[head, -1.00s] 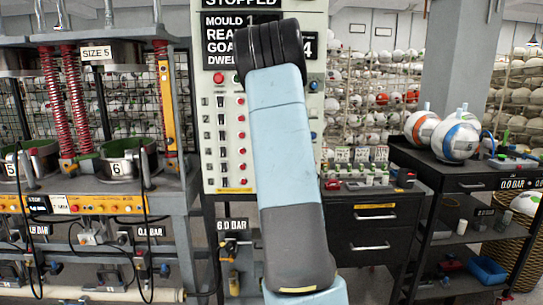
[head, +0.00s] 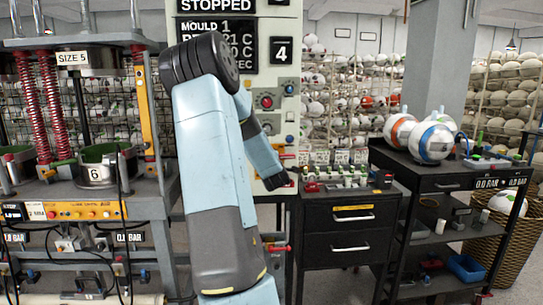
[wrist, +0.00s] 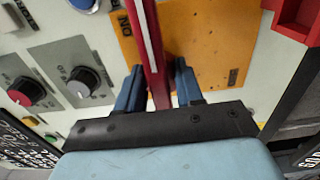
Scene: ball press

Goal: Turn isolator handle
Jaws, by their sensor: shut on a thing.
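The red isolator handle (wrist: 151,38), a lever with a pale stripe, crosses an orange plate (wrist: 205,35) in the wrist view. My gripper (wrist: 158,78) has its blue fingers on both sides of the lever and is shut on it. The lever's end and pivot are not clear in that view. A small dark label reading ON or NO sits beside the lever at the plate's left. In the head view my forearm reaches to the lower right of the grey control panel (head: 285,90); my arm hides much of the panel, and the handle cannot be made out there.
A red-capped knob (wrist: 28,91) and a grey knob (wrist: 83,83) sit left of the plate. A red box-like part (wrist: 298,18) is at upper right. A black drawer cabinet (head: 350,238) stands right of the panel; a press (head: 100,165) stands left.

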